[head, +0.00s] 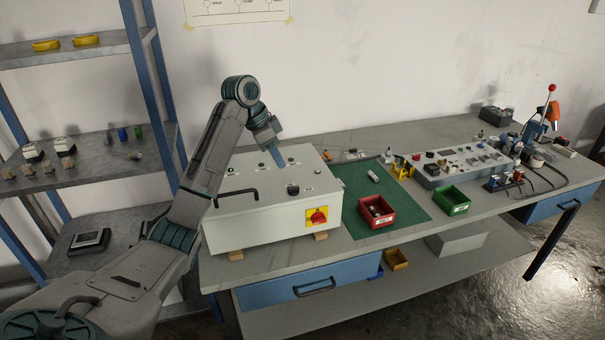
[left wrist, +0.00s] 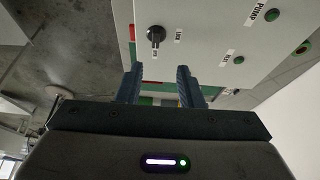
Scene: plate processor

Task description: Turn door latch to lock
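The light grey control box (head: 270,212) stands on the bench. A black knob (head: 293,190), which looks like the door latch, is on its top panel near the front edge. In the left wrist view the black knob (left wrist: 155,36) has small labels beside and below it, too small to read surely. My left gripper (head: 279,158) is above the panel, behind the knob in the head view. In the left wrist view its two blue fingers (left wrist: 160,85) are apart with nothing between them, short of the knob. My right gripper is not in view.
A black bar handle (head: 235,194) is on the box's left side of the panel, and a red-yellow switch (head: 317,217) on its front. A green mat (head: 400,211) with a red bin (head: 377,212) lies to the right. A shelf rack (head: 155,90) stands at left.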

